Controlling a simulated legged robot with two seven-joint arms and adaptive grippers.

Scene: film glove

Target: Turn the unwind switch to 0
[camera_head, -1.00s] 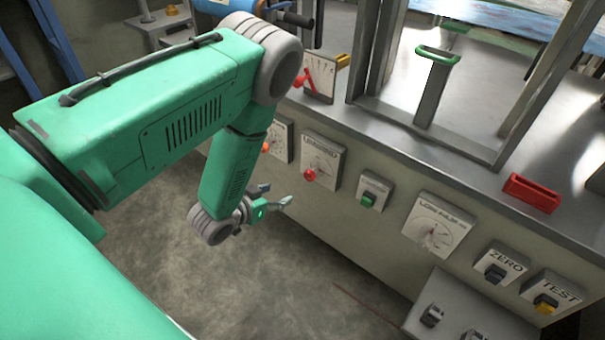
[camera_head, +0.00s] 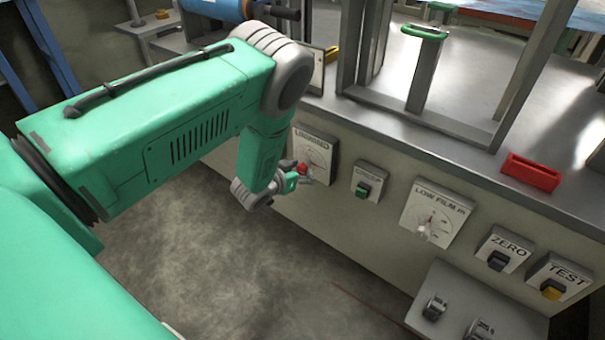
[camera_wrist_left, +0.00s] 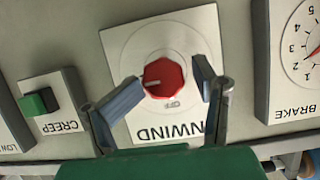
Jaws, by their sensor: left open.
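The unwind switch is a red round knob (camera_wrist_left: 163,78) on a white plate (camera_wrist_left: 120,45) lettered UNWIND, which appears upside down in the left wrist view. A pale mark on the knob points left there. In the head view the plate (camera_head: 319,147) is on the front of the grey machine, and the red knob (camera_head: 303,168) is partly hidden by my gripper. My left gripper (camera_head: 303,179) is open in front of the knob. In the wrist view its blue-grey fingers (camera_wrist_left: 167,80) stand on either side of the knob, with gaps between. My right gripper is not in view.
The CREEP button (camera_wrist_left: 40,103) and BRAKE dial (camera_wrist_left: 303,55) flank the plate. Further right are the LOW FILM dial (camera_head: 437,212), ZERO switch (camera_head: 500,254) and TEST switch (camera_head: 552,284). Metal uprights and a red block (camera_head: 531,172) stand on the machine top.

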